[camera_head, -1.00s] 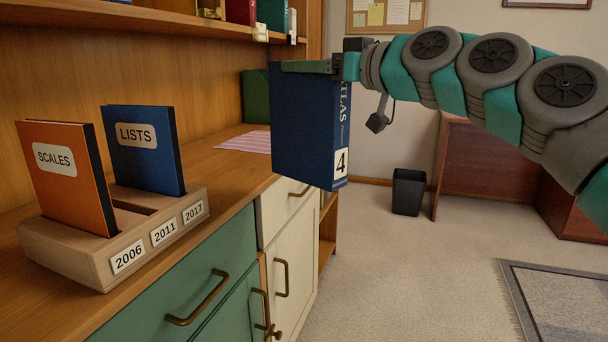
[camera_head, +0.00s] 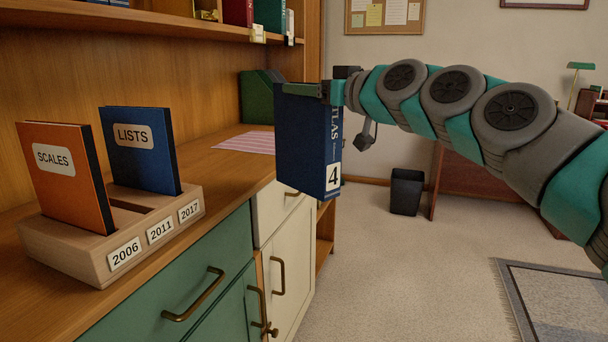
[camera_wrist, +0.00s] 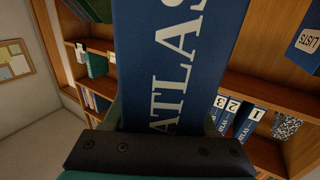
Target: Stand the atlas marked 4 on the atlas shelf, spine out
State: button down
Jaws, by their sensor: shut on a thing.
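The blue atlas (camera_head: 303,140) marked 4 hangs upright from my gripper (camera_head: 322,90), held near its top edge. Its spine with "ATLAS" and the white 4 label faces right, toward my arm. It is in the air in front of the cabinet's right end. In the wrist view the atlas (camera_wrist: 178,55) fills the middle, with its spine toward the camera. Beyond it in the wrist view, blue atlases marked 1, 2 and 3 (camera_wrist: 238,112) stand in a row on the atlas shelf (camera_wrist: 270,92), beside a speckled book (camera_wrist: 286,126).
A wooden holder (camera_head: 75,262) labelled 2006, 2011, 2017 carries an orange SCALES book (camera_head: 68,190) and a blue LISTS book (camera_head: 150,165). A green file box (camera_head: 258,98) and striped paper (camera_head: 245,143) lie farther back on the counter. A dark bin (camera_head: 406,192) stands on the floor.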

jog(key=w+d+f+m+t+h+p, duration=0.1)
jog(key=w+d+f+m+h, duration=0.15)
jog(key=w+f, duration=0.4)
jog(key=w+d+f+m+t+h, duration=0.2)
jog(key=w+d+f+h, duration=0.15)
jog(key=f, duration=0.65)
jog(key=w+d+f+m+t+h+p, duration=0.1)
jog(key=w+d+f+m+h, duration=0.15)
jog(key=w+f, duration=0.45)
jog(key=s+d+f+m+h, duration=0.1)
jog(key=d+f+h, duration=0.2)
jog(key=d+f, duration=0.3)
notch_tip(320, 180, down, 4)
jog(key=shift+r+t, duration=0.15)
jog(key=shift+t, duration=0.15)
jog(key=shift+s, duration=0.15)
